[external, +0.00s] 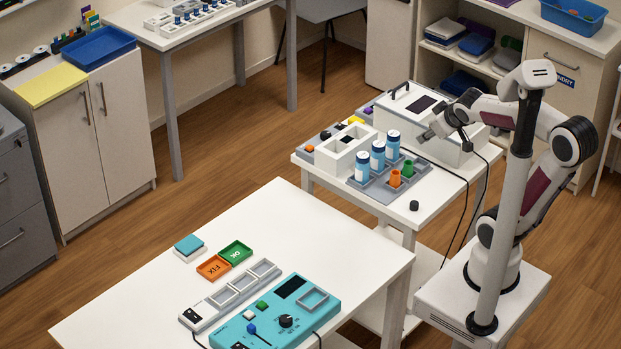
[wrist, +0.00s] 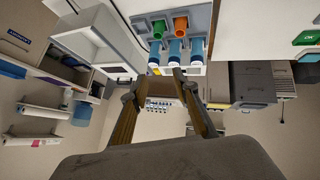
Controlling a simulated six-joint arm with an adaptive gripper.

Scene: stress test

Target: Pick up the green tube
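The green tube (external: 408,168) stands upright in a grey rack (external: 366,186) on the small white table. It also shows in the wrist view (wrist: 158,30), near the top. An orange tube (external: 395,178) stands beside it, and shows to its right in the wrist view (wrist: 181,24). Three blue-and-white bottles (external: 378,155) stand in a row next to the tubes. My gripper (external: 426,135) is above and behind the tubes, near the white box. In the wrist view its two fingers (wrist: 157,84) are spread apart with nothing between them. It does not touch the green tube.
A white box with a dark panel (external: 428,104) and a white open holder (external: 346,146) stand close by. A small black cylinder (external: 414,206) sits near the table's edge. A cable hangs off the table. The front table (external: 330,230) holds a teal device (external: 280,318) and small trays.

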